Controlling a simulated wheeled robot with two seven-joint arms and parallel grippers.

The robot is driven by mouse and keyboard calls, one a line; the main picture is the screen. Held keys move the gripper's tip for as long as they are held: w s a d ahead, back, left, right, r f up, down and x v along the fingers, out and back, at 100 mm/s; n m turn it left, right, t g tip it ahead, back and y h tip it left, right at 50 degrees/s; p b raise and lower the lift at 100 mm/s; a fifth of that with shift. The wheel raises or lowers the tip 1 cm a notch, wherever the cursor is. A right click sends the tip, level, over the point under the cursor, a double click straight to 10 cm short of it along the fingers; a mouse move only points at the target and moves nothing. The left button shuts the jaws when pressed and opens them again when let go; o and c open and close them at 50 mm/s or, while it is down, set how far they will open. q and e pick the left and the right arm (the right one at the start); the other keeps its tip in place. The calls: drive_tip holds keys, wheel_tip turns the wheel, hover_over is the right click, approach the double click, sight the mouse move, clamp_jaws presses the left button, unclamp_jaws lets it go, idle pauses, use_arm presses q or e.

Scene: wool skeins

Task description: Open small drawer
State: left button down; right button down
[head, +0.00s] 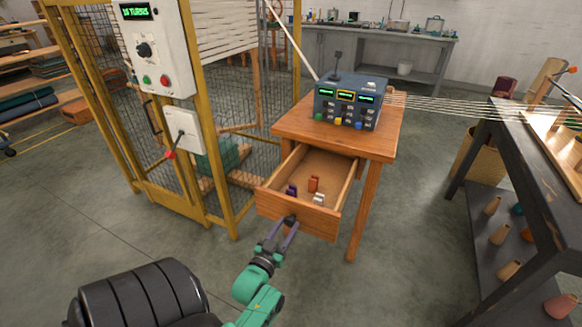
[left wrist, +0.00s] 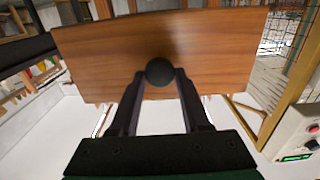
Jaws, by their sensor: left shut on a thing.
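The small wooden drawer (head: 328,221) is pulled well out of the small wooden table (head: 375,150) in the head view. A purple, an orange-brown and a pale small item lie inside it. My left gripper (head: 286,222) is at the drawer front, shut on its dark round knob. In the left wrist view the fingers (left wrist: 160,85) close on both sides of the black knob (left wrist: 160,71), in front of the wooden drawer front (left wrist: 215,50). My right gripper is in neither view.
A control box (head: 347,103) with lit displays stands on the table. A yellow-framed mesh cage (head: 125,130) with a lever panel (head: 183,135) is at the left. A dark shelf rack (head: 510,190) with cones is at the right. The floor between is clear.

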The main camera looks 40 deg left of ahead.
use_arm(q)
drive_tip(key=shift+s+d, duration=0.15)
drive_tip(key=shift+s, duration=0.2)
drive_tip(key=shift+c, duration=1.9)
unclamp_jaws()
drive_tip(key=v, duration=1.4)
drive_tip(key=shift+s, duration=0.25)
drive_tip(key=shift+d, duration=0.15)
